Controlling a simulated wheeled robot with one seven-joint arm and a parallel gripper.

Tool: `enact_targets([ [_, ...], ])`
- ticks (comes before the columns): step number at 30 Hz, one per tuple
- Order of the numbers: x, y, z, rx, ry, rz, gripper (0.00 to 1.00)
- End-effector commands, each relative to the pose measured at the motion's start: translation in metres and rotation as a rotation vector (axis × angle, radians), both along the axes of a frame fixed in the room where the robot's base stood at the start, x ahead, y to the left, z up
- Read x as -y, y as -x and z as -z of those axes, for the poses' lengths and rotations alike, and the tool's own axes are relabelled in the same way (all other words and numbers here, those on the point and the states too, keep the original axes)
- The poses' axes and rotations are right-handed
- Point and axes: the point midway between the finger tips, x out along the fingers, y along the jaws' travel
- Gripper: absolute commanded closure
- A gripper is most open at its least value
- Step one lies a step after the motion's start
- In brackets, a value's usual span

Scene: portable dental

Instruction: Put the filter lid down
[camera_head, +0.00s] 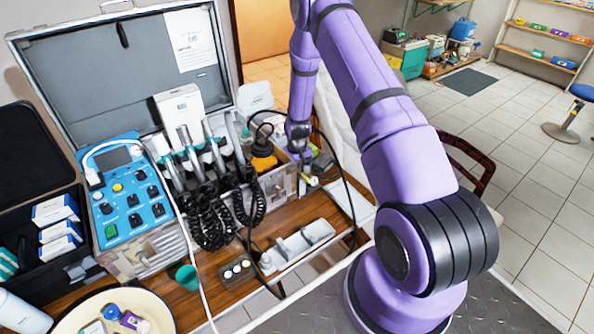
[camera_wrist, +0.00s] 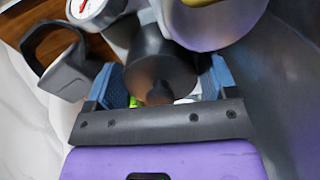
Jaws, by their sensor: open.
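In the wrist view a dark grey, cone-shaped piece (camera_wrist: 160,68), which looks like the filter lid, lies between the blue finger pads of my gripper (camera_wrist: 163,82). The pads stand apart on either side of it. I cannot tell whether either pad touches it or what it rests on. In the head view my gripper (camera_head: 307,176) is low at the right end of the open equipment case (camera_head: 284,184). It is small and partly hidden there, and the lid cannot be made out.
A gauge (camera_wrist: 90,10) and a grey handled part (camera_wrist: 65,68) are close to my gripper. Handpieces (camera_head: 190,152) with coiled hoses and a black-and-orange part (camera_head: 263,152) stand left of it. A grey holder (camera_head: 298,246) lies on the wooden table (camera_head: 330,205) in front.

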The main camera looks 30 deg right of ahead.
Motion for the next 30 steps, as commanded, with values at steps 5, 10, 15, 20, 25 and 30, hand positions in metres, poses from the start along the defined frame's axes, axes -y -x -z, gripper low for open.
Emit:
enact_targets([
  [5, 0.0, -0.001, -0.031, 0.004, 0.002, 0.0, 0.22],
  [10, 0.001, -0.001, -0.065, 0.003, 0.001, 0.0, 0.22],
  [15, 0.001, -0.001, -0.093, 0.003, 0.001, 0.0, 0.22],
  [20, 0.001, 0.0, -0.108, 0.001, 0.0, 0.0, 0.22],
  [25, -0.001, 0.0, -0.122, 0.006, 0.002, -0.002, 0.22],
  [30, -0.009, 0.0, -0.163, 0.032, 0.007, -0.01, 0.22],
])
